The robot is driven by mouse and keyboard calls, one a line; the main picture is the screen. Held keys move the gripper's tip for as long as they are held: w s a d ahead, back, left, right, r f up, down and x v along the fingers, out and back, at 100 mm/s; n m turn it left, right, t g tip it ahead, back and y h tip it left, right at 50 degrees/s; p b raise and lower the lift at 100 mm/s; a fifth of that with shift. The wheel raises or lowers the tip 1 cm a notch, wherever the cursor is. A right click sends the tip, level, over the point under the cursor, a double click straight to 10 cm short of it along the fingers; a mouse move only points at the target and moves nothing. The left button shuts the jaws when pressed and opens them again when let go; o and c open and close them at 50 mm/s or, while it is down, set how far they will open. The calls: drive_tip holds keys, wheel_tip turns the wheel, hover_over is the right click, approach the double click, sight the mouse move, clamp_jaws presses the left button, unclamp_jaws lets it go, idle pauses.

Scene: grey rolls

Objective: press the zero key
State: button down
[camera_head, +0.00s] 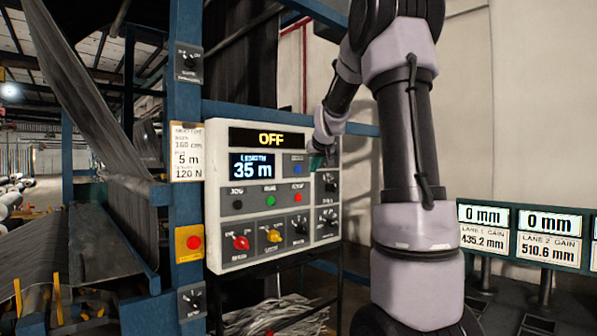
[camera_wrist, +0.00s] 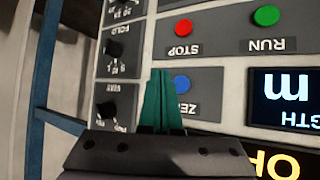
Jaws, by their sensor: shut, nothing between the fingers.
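The zero key is a blue round button (camera_wrist: 181,84) on a dark plate in the wrist view, which shows the panel upside down. Its label below it is partly hidden by my fingers. It shows small in the head view (camera_head: 297,169), right of the length display. My gripper (camera_wrist: 160,72) has green fingers, shut together with nothing between them. The fingertips appear just left of the blue button in the wrist view; I cannot tell whether they touch the panel. In the head view my gripper (camera_head: 318,161) is at the panel's right side, partly hidden by my arm.
The control panel (camera_head: 214,190) has an OFF display (camera_head: 270,139) and a length display (camera_head: 252,167) reading 35 m. Red stop (camera_wrist: 183,27) and green run (camera_wrist: 266,15) buttons sit near the zero key. Dark knobs (camera_wrist: 113,50) line the side column.

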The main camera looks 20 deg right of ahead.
sight(301, 172)
drive_tip(key=shift+w+a, duration=0.2)
drive_tip(key=shift+w, duration=0.45)
drive_tip(key=shift+w+a, duration=0.25)
drive_tip(key=shift+w, duration=0.35)
drive_tip(key=shift+w+a, duration=0.2)
drive_tip(key=shift+w, duration=0.45)
idle(0.6)
drive_tip(key=shift+w+a, duration=0.15)
drive_tip(key=shift+w, duration=0.25)
drive_tip(key=shift+w+a, duration=0.15)
drive_tip(key=shift+w, duration=0.25)
idle(0.5)
drive_tip(key=shift+s, duration=0.1)
drive_tip(key=shift+s+d, duration=0.3)
drive_tip(key=shift+s, duration=0.4)
drive_tip(key=s, duration=0.1)
drive_tip(key=s+d, duration=0.1)
drive_tip(key=s, duration=0.2)
drive_tip(key=shift+s+d, duration=0.3)
drive_tip(key=shift+s, duration=0.05)
